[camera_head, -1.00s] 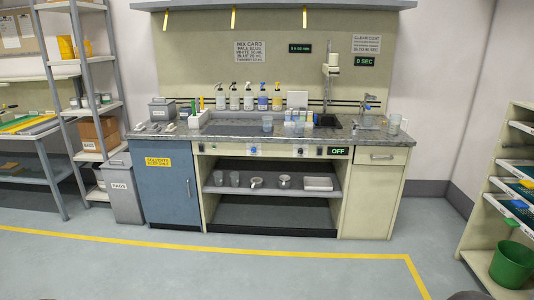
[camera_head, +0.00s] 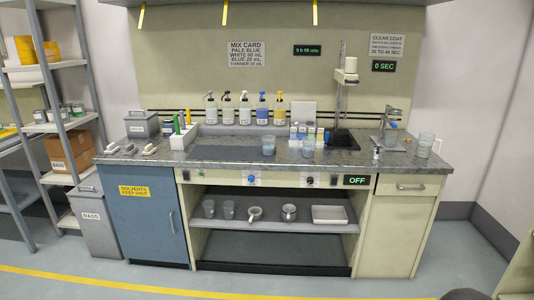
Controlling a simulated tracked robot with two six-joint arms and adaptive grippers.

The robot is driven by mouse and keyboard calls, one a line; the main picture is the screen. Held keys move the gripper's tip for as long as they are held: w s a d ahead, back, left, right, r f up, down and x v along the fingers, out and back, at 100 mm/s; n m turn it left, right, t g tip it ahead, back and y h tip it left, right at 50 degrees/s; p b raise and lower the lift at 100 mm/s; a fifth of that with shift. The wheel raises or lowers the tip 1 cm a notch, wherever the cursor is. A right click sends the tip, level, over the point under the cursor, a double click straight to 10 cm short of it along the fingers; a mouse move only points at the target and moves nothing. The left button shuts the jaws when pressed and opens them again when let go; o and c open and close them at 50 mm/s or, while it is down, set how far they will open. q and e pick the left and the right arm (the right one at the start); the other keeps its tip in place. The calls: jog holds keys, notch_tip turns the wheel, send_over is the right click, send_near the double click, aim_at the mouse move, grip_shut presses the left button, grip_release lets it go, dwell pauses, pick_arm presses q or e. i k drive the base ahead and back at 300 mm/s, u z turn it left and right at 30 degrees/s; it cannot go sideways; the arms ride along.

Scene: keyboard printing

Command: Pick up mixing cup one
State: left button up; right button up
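Several cups could be mixing cup one; no label tells me which. Two greyish cups, a left one (camera_head: 209,208) and a right one (camera_head: 228,210), stand side by side on the shelf under the bench. Another clear cup (camera_head: 425,145) stands at the bench's right end. Neither of my grippers shows, so nothing can be seen held.
A small pot with a handle (camera_head: 255,214), a round metal pot (camera_head: 289,212) and a white tray (camera_head: 330,215) share the shelf. Pump bottles (camera_head: 245,110) line the back. A stand (camera_head: 341,100) rises behind.

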aim_at(309, 148)
jog(key=z, duration=0.15)
jog(key=i, duration=2.9)
jog(key=z, duration=0.1)
